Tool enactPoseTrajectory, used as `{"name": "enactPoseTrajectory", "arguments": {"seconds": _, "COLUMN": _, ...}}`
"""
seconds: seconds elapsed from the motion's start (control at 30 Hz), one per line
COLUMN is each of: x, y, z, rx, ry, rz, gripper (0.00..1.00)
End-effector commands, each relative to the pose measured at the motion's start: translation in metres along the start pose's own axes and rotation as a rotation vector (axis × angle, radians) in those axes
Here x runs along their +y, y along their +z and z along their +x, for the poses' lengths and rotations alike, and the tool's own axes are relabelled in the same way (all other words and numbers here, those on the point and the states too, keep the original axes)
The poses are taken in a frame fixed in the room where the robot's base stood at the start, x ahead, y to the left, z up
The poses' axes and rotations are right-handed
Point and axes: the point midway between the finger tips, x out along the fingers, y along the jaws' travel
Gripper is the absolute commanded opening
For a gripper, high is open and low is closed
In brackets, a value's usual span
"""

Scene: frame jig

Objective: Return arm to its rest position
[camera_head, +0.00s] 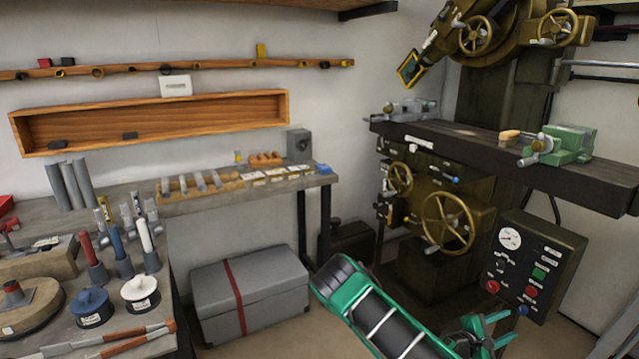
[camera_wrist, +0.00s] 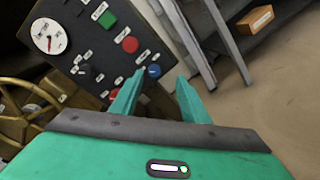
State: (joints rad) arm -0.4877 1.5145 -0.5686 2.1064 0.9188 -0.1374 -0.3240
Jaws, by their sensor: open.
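My green gripper (camera_head: 493,334) is at the bottom right of the head view, in front of the milling machine's control panel (camera_head: 530,265). I cannot tell the exact gap between the fingers and the panel.
The machine's dark table (camera_head: 490,150) and brass handwheel (camera_head: 450,222) are above and behind my arm. A grey chest (camera_head: 265,285) with a red strap stands on the floor to the left. A workbench (camera_head: 60,335) with tools fills the lower left. Open floor shows at right in the wrist view.

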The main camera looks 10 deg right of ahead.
Motion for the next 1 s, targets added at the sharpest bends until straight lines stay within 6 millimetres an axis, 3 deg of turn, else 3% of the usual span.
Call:
{"name": "enactPoseTrajectory", "arguments": {"seconds": 0.47, "x": -0.003, "y": 0.092, "z": -0.023, "rx": -0.185, "ry": -0.45, "rz": 0.408, "gripper": 0.42}}
{"name": "enactPoseTrajectory", "arguments": {"seconds": 1.0, "x": 0.005, "y": 0.173, "z": -0.094, "rx": -0.295, "ry": -0.93, "rz": 0.78, "gripper": 0.42}}
